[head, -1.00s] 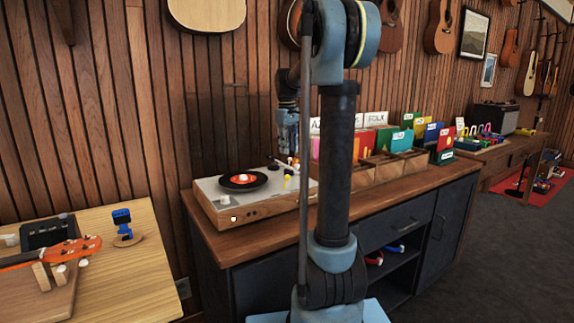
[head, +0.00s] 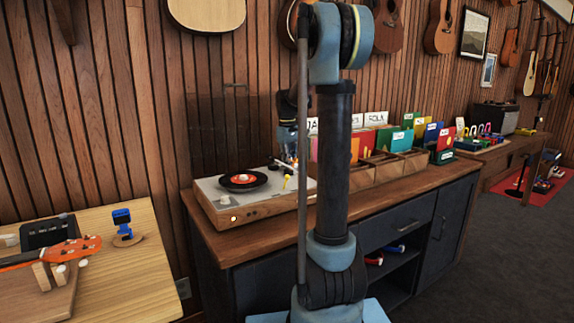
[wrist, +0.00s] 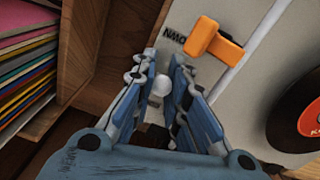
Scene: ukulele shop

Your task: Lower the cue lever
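The turntable (head: 262,207) stands on the wooden counter, with an orange-labelled record (head: 243,180) on it. In the wrist view, a small white ball-shaped knob (wrist: 162,85) lies between my gripper's fingers (wrist: 164,62); I cannot tell whether they touch it. The fingers are a narrow gap apart. Beyond them are an orange block-like part (wrist: 214,43) and dark lettering that seems to read DOWN. I cannot tell for sure which of these is the cue lever. In the head view, my gripper (head: 288,155) is low over the turntable's back right, behind a yellow part (head: 287,181).
A wooden record bin (head: 374,175) with coloured dividers stands right of the turntable; sleeves (wrist: 28,60) show at the wrist view's left. A light table (head: 125,275) with an orange ukulele (head: 50,256) is at the left. The wall behind is close.

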